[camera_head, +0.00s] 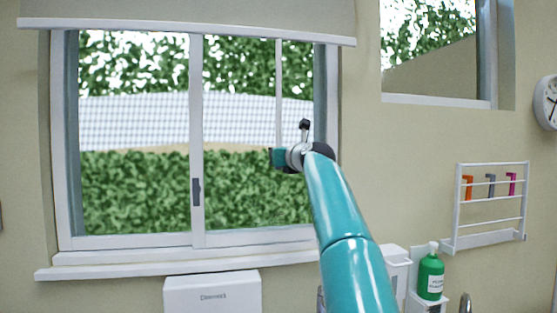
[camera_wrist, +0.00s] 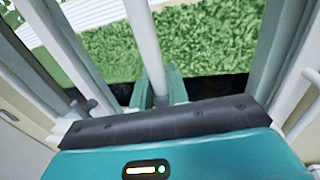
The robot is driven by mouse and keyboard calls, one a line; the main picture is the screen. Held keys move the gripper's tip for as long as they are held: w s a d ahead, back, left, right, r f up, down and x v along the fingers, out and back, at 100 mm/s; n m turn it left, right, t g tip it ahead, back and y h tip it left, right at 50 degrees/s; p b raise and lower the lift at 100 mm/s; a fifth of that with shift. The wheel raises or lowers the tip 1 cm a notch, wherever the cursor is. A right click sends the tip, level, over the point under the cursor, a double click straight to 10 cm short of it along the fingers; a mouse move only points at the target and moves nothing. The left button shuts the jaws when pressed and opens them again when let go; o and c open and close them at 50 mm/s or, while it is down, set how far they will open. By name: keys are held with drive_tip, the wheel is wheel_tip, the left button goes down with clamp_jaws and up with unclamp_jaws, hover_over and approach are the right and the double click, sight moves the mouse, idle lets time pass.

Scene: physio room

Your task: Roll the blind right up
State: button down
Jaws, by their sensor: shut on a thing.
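The pale grey blind (camera_head: 185,10) covers only the strip above the window; its white bottom bar (camera_head: 185,30) lies across the top of the frame. Its upper part is out of view. A thin white rod (camera_head: 279,95) hangs from the bar, right of the window's middle. My gripper (camera_head: 278,157) is shut on the rod near its lower end, in front of the right pane. In the wrist view the rod (camera_wrist: 145,45) runs down between the teal fingers (camera_wrist: 158,88). The rod's lower tip is hidden.
The sliding window (camera_head: 197,140) has a dark handle and a sill below. A white box (camera_head: 212,292) is under it. At right are a wall rack (camera_head: 487,210), a green bottle (camera_head: 430,275) and a clock (camera_head: 547,102). The space before the panes is clear.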

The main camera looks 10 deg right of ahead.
drive_tip(key=shift+d, duration=0.1)
drive_tip(key=c, duration=1.4)
unclamp_jaws()
drive_tip(key=shift+c, duration=0.2)
drive_tip(key=s+d, duration=0.2)
drive_tip(key=s, duration=1.1)
drive_tip(key=shift+s+d, duration=0.3)
